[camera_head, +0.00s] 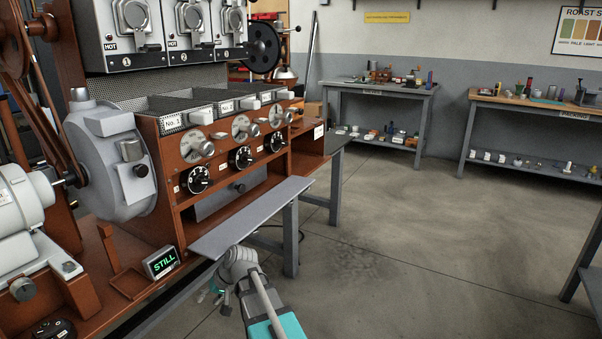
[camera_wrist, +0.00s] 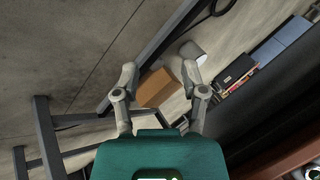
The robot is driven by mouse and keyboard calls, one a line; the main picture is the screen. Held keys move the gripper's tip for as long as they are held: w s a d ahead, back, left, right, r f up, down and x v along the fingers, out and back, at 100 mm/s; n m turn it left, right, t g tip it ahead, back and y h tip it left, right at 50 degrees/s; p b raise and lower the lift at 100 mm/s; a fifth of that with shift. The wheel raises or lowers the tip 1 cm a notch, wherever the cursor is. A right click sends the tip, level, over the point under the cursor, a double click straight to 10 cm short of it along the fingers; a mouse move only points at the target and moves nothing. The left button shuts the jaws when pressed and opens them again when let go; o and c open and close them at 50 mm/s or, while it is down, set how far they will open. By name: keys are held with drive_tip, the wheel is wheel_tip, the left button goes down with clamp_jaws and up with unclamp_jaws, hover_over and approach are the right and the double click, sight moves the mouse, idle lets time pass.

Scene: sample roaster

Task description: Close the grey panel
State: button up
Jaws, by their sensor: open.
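The grey panel (camera_head: 250,217) sticks out nearly flat from the front of the brown roaster, below the row of dials. The low opening behind it is exposed, with a dark knob (camera_head: 239,187) inside. My gripper (camera_head: 213,292) is below and in front of the panel's near end, partly hidden by my own wrist in the head view. In the wrist view my gripper (camera_wrist: 160,78) has its two fingers spread apart with nothing between them. I cannot make out the panel for certain in the wrist view.
A small display reading STILL (camera_head: 161,262) stands at the roaster's near corner. Table legs (camera_head: 291,240) stand beneath the panel. The wrist view shows a cardboard box (camera_wrist: 156,88) and a grey cylinder (camera_wrist: 193,51) low down beyond the fingers. Open floor (camera_head: 420,240) lies to the right.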

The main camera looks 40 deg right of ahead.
drive_tip(key=w+d+r+m+t+y, duration=0.1)
drive_tip(key=w+d+r+m+t, duration=0.3)
drive_tip(key=d, duration=0.6)
drive_tip(key=w+d+r+m+t+y, duration=0.1)
drive_tip(key=w+d+r+m+t, duration=0.2)
drive_tip(key=w+d+r+t, duration=0.5)
drive_tip(key=s+d+r+m+t+h, duration=0.1)
drive_tip(key=s+d+r+m+h, duration=0.1)
drive_tip(key=d, duration=0.7)
drive_tip(key=s+d+r+m+t+h, duration=0.1)
drive_tip(key=s+d+r+m+h, duration=0.2)
drive_tip(key=d, duration=0.6)
drive_tip(key=s+d+r+m+t+h, duration=0.2)
drive_tip(key=s+d+m, duration=0.1)
drive_tip(key=d, duration=0.7)
drive_tip(key=shift+r+m+h, duration=0.2)
drive_tip(key=shift+m+h, duration=0.1)
drive_tip(key=shift+m, duration=0.2)
drive_tip(key=shift+w+d, duration=0.1)
drive_tip(key=shift+w, duration=0.05)
wheel_tip(320, 180, up, 3)
drive_tip(key=p, duration=0.3)
hover_over(300, 181)
drive_tip(key=shift+d+r, duration=0.1)
